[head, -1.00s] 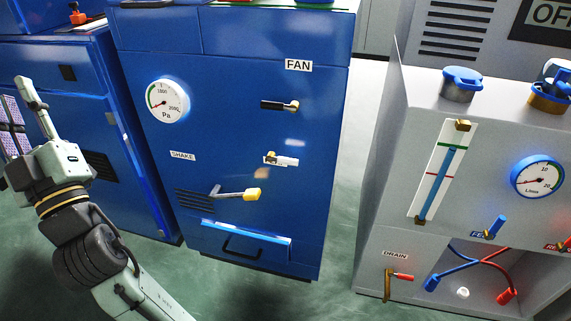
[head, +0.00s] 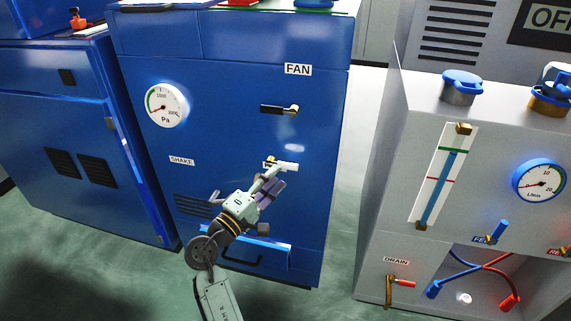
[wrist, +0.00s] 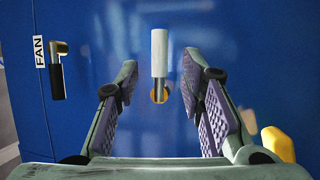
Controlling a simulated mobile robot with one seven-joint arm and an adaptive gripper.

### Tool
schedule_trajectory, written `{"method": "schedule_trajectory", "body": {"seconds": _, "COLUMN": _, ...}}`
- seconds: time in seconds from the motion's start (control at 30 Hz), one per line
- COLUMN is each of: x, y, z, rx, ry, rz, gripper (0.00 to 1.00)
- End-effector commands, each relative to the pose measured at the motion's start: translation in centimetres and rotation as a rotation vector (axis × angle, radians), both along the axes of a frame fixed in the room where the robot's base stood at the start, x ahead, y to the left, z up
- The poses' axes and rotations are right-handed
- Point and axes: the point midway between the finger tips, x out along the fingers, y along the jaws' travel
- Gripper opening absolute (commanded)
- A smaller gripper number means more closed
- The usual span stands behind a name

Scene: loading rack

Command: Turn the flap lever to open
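The flap lever has a white handle (head: 285,166) and sits on the front of the blue cabinet (head: 225,120), below the fan lever. It points to the right in the head view, and its label is mostly hidden. In the wrist view the white handle (wrist: 160,52) points up from a brass pivot (wrist: 159,95). My gripper (wrist: 162,78) is open and empty, with one finger on each side of the lever's line. No contact with the handle shows. In the head view my gripper (head: 272,180) is just below and left of the handle.
The fan lever (head: 280,109) with a black handle is above, also in the wrist view (wrist: 57,72). A yellow handle (wrist: 278,144) is close beside my right finger in the wrist view. A pressure gauge (head: 166,106) is at upper left. A grey machine (head: 380,190) stands right.

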Motion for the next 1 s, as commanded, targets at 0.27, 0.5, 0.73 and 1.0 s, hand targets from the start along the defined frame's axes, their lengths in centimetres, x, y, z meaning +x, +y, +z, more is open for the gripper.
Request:
{"method": "schedule_trajectory", "body": {"seconds": 0.27, "x": 3.5, "y": -2.7, "z": 1.0, "rx": 0.001, "ry": -0.001, "rz": 0.0, "gripper": 0.35}}
{"method": "schedule_trajectory", "body": {"seconds": 0.5, "x": 4.5, "y": -3.5, "z": 1.1, "rx": 0.002, "ry": 0.0, "rz": 0.002, "gripper": 0.35}}
{"method": "schedule_trajectory", "body": {"seconds": 0.73, "x": 4.5, "y": -3.4, "z": 1.0, "rx": 0.002, "ry": -0.002, "rz": 0.003, "gripper": 0.34}}
{"method": "schedule_trajectory", "body": {"seconds": 1.0, "x": 4.5, "y": -3.4, "z": 1.1, "rx": 0.002, "ry": -0.002, "rz": 0.003, "gripper": 0.16}}
